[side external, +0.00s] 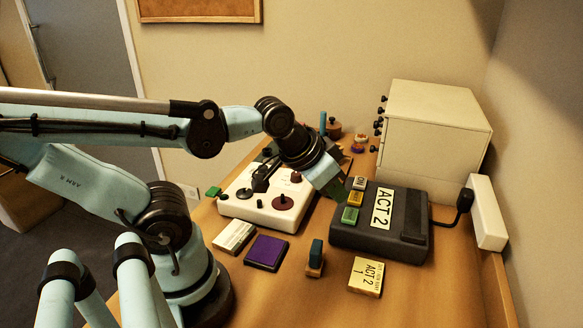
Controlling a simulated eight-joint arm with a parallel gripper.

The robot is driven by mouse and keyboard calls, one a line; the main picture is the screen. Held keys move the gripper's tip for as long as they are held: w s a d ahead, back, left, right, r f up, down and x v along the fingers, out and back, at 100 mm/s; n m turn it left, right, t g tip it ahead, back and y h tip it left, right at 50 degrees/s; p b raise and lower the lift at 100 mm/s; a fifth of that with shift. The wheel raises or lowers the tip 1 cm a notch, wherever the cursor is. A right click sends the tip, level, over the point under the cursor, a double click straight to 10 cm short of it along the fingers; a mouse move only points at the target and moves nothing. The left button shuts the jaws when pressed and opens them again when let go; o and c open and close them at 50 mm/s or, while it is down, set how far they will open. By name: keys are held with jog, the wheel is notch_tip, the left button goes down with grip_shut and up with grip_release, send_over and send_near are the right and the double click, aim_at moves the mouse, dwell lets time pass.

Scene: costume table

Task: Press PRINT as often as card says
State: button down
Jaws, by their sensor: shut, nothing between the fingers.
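A dark label machine (400,250) stands right of centre on the table, with a white "ACT 2" label on top. On its left side is a row of keys: a pale key (359,183), a yellow key (355,198) and a green key (350,215). Their lettering is too small to read surely, so I cannot tell which is PRINT. A cream card (365,276) lies in front of the machine and reads "ACT 2" and "1", with small unreadable print. My gripper (336,190) is shut and empty, tilted down just left of the keys; whether it touches one is unclear.
A white panel with dark knobs (252,207) stands left of the machine. A purple pad (266,251), a pale block (234,236) and a blue-topped stamp (316,256) lie in front. A cream drawer cabinet (430,130) stands behind. The wood table's front right is clear.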

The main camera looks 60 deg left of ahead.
notch_tip(320, 180, up, 4)
jog(key=n+t, duration=0.2)
jog(key=n, duration=0.6)
send_over(346, 214)
jog(key=shift+f, duration=0.2)
jog(key=shift+f+h, duration=0.15)
jog(key=shift+h, duration=0.15)
jog(key=shift+f, duration=4.25)
jog(key=shift+f, duration=0.15)
jog(key=shift+f, duration=0.3)
